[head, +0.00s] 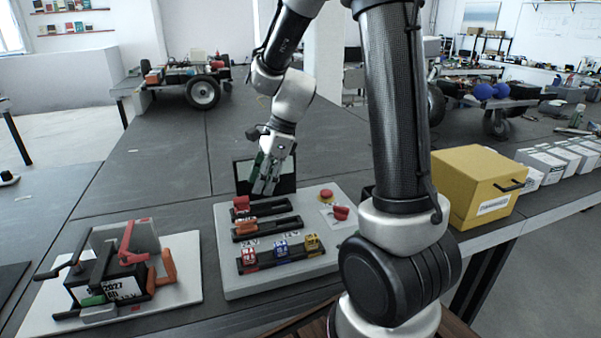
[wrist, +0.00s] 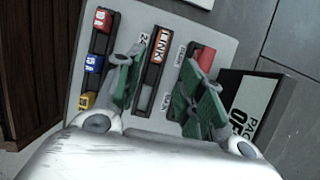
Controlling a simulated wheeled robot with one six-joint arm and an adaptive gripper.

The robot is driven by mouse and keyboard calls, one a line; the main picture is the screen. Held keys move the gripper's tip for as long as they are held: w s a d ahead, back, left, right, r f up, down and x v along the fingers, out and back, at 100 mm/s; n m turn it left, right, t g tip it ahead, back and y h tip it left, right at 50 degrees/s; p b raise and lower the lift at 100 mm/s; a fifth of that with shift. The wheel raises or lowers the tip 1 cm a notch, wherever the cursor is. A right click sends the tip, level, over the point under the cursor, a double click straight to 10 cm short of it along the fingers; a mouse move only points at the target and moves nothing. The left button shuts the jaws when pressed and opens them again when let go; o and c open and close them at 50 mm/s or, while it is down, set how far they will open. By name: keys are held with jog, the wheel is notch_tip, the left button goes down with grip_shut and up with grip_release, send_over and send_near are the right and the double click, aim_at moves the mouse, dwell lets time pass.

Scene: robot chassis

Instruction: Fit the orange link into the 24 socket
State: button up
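The orange link (wrist: 157,45) lies at one end of the middle black rail (wrist: 148,82), with white LINK lettering on it. In the head view the orange link (head: 246,227) is at that rail's left end. A "24" label (wrist: 143,38) is printed on the grey panel beside it. I cannot tell how deeply the link is seated. My gripper (wrist: 163,62) is open and empty, its green fingers on either side of the middle rail in the wrist view. In the head view my gripper (head: 265,178) points down above the panel's back edge.
The front rail holds red (head: 249,257), blue (head: 281,248) and yellow (head: 312,243) fuses. A red piece (head: 241,204) sits in the back rail. A red button (head: 327,195), a dark screen (head: 285,184) and a yellow box (head: 470,180) stand nearby. A clamp-covered block (head: 108,283) is at left.

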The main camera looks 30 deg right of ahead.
jog(key=s+d+r+n+t+h, duration=0.1)
jog(key=s+d+r+n, duration=0.2)
jog(key=s+n, duration=0.3)
jog(key=s+d+r+n+t+h, duration=0.1)
jog(key=s+d+r+n+h, duration=0.1)
jog(key=s+r+n, duration=0.3)
jog(key=s+d+r+n+t+h, duration=0.1)
jog(key=s+d+r+n, duration=0.3)
jog(key=s+n, duration=0.5)
jog(key=shift+s+d+r, duration=0.4)
jog(key=shift+r, duration=0.15)
